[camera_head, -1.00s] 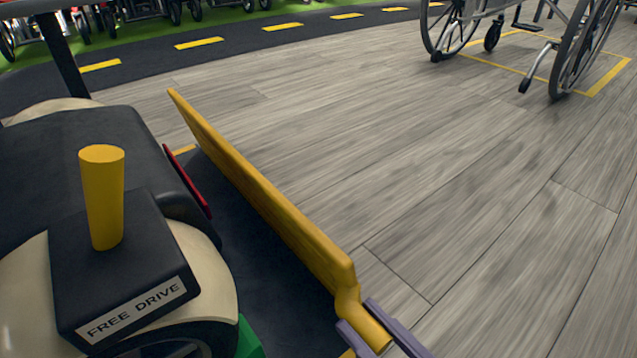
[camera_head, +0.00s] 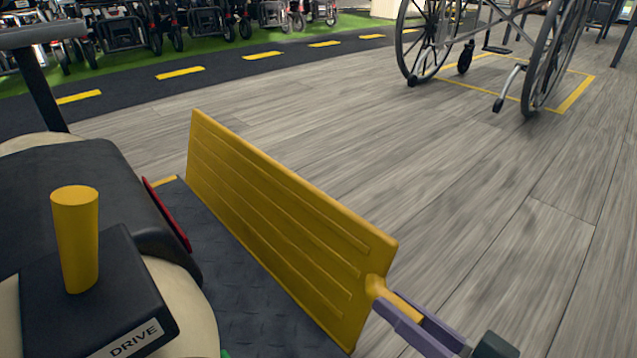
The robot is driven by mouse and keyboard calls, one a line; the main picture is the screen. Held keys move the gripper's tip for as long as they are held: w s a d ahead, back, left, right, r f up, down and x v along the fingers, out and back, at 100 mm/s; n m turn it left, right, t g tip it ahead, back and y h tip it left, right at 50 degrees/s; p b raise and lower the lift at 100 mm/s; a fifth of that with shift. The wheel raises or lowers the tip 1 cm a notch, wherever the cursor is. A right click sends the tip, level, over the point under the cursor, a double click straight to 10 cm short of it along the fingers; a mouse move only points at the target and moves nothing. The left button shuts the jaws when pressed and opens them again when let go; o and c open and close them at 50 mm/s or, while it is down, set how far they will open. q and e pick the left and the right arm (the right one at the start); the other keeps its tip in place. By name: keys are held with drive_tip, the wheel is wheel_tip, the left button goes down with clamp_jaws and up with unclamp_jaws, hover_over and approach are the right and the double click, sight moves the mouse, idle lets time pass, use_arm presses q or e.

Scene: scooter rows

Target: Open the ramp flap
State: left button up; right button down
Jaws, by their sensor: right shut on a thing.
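The ramp flap (camera_head: 280,220) is a yellow ridged plate along the right edge of a dark textured footplate (camera_head: 240,290). It is partly swung down, leaning outward to the right, with its ridged inner face toward me. A short yellow handle sticks out at its near right end. My right gripper (camera_head: 394,304), with purple-grey fingers, is shut on this handle at the lower right. My left gripper is not in view.
The scooter's dark body with a yellow knob (camera_head: 76,240) and a "DRIVE" label fills the left. The wooden floor right of the flap is clear.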

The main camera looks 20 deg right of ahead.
drive_tip(key=shift+w+d+f, duration=0.1)
drive_tip(key=shift+d+f, duration=0.05)
drive_tip(key=shift+d, duration=0.15)
drive_tip(key=shift+m, duration=0.3)
drive_tip(key=c, duration=0.6)
unclamp_jaws()
drive_tip(key=shift+s+d, duration=0.2)
drive_tip(key=shift+s, duration=0.3)
drive_tip(key=v, duration=0.9)
drive_tip(key=shift+w+d+p, duration=0.1)
drive_tip(key=shift+p, duration=0.25)
